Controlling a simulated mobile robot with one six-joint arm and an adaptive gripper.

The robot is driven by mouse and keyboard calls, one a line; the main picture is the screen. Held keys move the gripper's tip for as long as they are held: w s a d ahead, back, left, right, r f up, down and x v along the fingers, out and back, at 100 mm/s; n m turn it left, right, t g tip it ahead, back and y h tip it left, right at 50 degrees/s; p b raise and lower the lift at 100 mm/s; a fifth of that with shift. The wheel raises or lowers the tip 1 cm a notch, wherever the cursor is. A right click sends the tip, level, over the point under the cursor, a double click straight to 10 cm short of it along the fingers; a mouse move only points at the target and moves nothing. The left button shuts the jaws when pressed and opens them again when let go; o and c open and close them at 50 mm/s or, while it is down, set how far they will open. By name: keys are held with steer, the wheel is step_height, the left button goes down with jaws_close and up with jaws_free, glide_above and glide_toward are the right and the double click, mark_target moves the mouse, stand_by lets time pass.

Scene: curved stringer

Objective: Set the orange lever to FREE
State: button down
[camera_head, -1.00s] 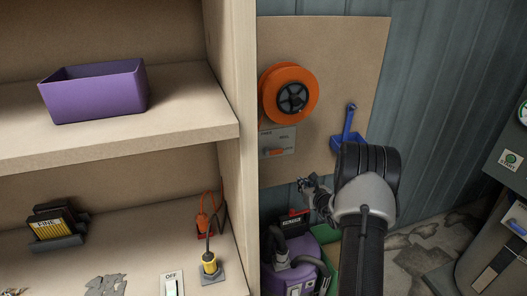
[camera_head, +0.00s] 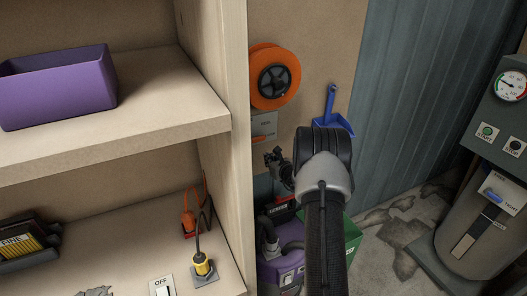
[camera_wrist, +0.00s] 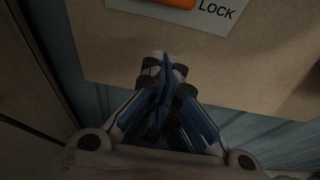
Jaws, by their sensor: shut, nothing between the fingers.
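The orange lever (camera_head: 265,138) lies on a small grey plate (camera_head: 268,122) on the tan wall board, below the orange reel. In the wrist view the lower edge of the orange lever (camera_wrist: 178,3) shows at the top, cut off by the frame. The word LOCK is printed on the plate to its right; no FREE label can be read. My gripper (camera_head: 271,158) is just below the plate in the head view, and apart from the lever. In the wrist view my gripper (camera_wrist: 163,72) is shut and empty, its fingertips together below the plate.
An orange reel (camera_head: 274,78) hangs above the plate, and a blue dustpan (camera_head: 331,118) hangs to its right. The shelf unit's side panel (camera_head: 221,100) stands close on the left. A purple machine (camera_head: 277,262) and a green box (camera_head: 350,243) stand below my arm.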

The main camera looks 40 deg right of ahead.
mark_target(255, 139)
steer(key=b+x, duration=0.1)
steer(key=x, duration=0.4)
steer(key=shift+w+f, duration=0.25)
step_height(255, 139, up, 4)
steer(key=shift+s+r, duration=0.1)
steer(key=shift+r, duration=0.05)
steer(key=shift+d, duration=0.15)
